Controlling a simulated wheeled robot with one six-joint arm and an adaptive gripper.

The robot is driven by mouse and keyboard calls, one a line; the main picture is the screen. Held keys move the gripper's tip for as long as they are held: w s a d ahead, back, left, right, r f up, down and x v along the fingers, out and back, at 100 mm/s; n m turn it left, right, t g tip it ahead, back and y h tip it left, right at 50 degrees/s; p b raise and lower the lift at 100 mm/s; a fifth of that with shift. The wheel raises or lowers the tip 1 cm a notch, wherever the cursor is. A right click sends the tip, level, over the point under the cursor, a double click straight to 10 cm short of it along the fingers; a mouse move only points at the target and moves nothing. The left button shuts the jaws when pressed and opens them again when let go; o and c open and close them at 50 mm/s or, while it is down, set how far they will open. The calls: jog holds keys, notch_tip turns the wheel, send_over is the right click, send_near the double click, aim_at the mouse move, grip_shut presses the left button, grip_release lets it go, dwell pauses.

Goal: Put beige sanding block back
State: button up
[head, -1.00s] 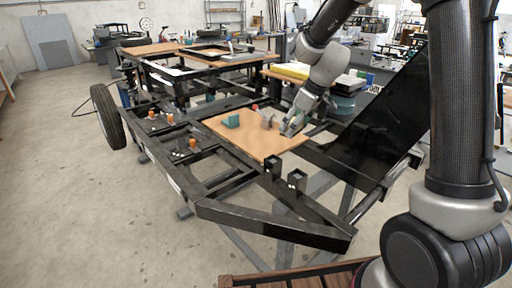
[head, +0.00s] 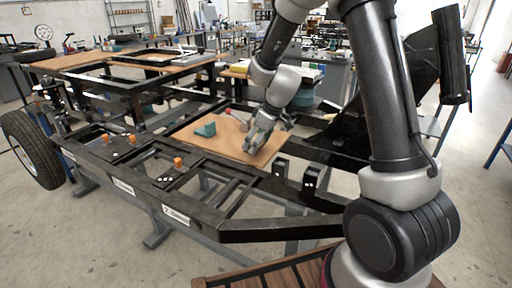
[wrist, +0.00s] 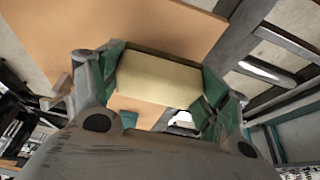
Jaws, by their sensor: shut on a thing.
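The beige sanding block (wrist: 158,78) is between the two green-padded fingers of my gripper (wrist: 165,85) in the wrist view, and the fingers are shut on it. In the head view my gripper (head: 257,137) is over the front right part of the wooden board (head: 195,138), with the block mostly hidden by the gripper. The board also fills the upper left of the wrist view (wrist: 60,30). I cannot tell whether the block touches the board.
A teal block (head: 206,129) lies on the board, left of my gripper. The board rests on a black trailer frame (head: 280,228) with open gaps between its bars. Orange-topped parts (head: 178,162) stand on the frame at the left. A tyre (head: 33,149) is at far left.

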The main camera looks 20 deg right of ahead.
jog(key=shift+f, duration=1.05)
jog(key=shift+f, duration=0.15)
jog(key=o, duration=1.1)
jog(key=shift+c, duration=0.2)
jog(key=v, duration=1.2)
jog(key=s+d+r+m, duration=0.3)
jog(key=s+d+r, duration=0.2)
jog(key=s+r, duration=0.5)
jog(key=s+d+m+h, duration=0.1)
jog(key=s+d+m, duration=0.2)
jog(key=s, duration=0.6)
jog(key=s+d+r+m+t+h, duration=0.1)
jog(key=s+d+m+h, duration=0.1)
jog(key=s, duration=0.7)
jog(key=shift+d+r+m, duration=0.25)
jog(key=shift+d+m, duration=0.25)
jog(key=shift+d, duration=0.05)
